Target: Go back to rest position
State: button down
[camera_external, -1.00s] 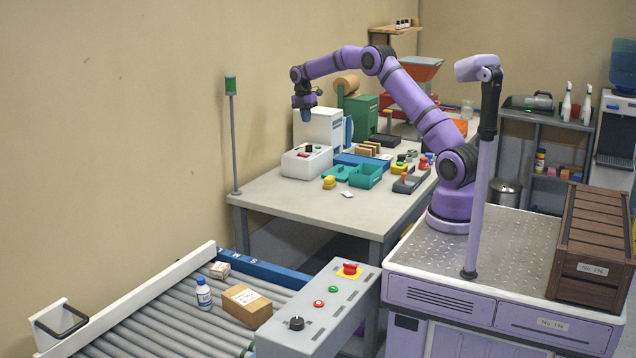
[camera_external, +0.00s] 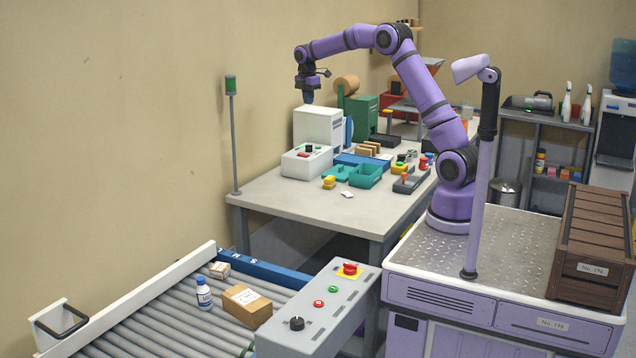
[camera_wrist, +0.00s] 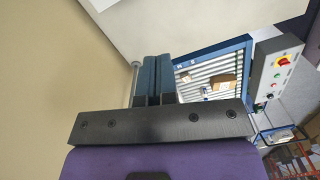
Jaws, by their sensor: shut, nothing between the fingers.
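My gripper (camera_external: 308,98) hangs from my purple arm above the white box-shaped machine on the workbench (camera_external: 282,205). It points down and holds nothing. In the wrist view the two dark blue-grey fingers (camera_wrist: 154,80) lie side by side, shut against each other.
A control box (camera_external: 307,161), teal bins (camera_external: 366,176) and several small parts stand on the bench. A green-topped pole (camera_external: 231,120) rises at its left. A brown crate (camera_external: 590,245) sits right of my arm.

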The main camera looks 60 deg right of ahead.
jog(key=s+a+r+m+t, duration=0.1)
jog(key=s+a+r+m, duration=0.1)
jog(key=s+a+r, duration=0.35)
jog(key=s+a+r+m+t, duration=0.1)
jog(key=s+a+r+m, duration=0.2)
jog(key=s, duration=0.6)
jog(key=s+a+r+m+t, duration=0.1)
jog(key=s+a+r+m, duration=0.1)
jog(key=s+a+r, duration=0.45)
jog(key=s+a+f+m+t, duration=0.1)
jog(key=s+f+m, duration=0.3)
jog(key=s, duration=0.8)
jog(key=s+a+f+m+t, duration=0.1)
jog(key=s+a+f+m, duration=0.2)
jog(key=s, duration=1)
jog(key=shift+s+a+f+m+t, duration=0.25)
jog(key=shift+f+m+t, duration=0.2)
jog(key=shift+m, duration=0.15)
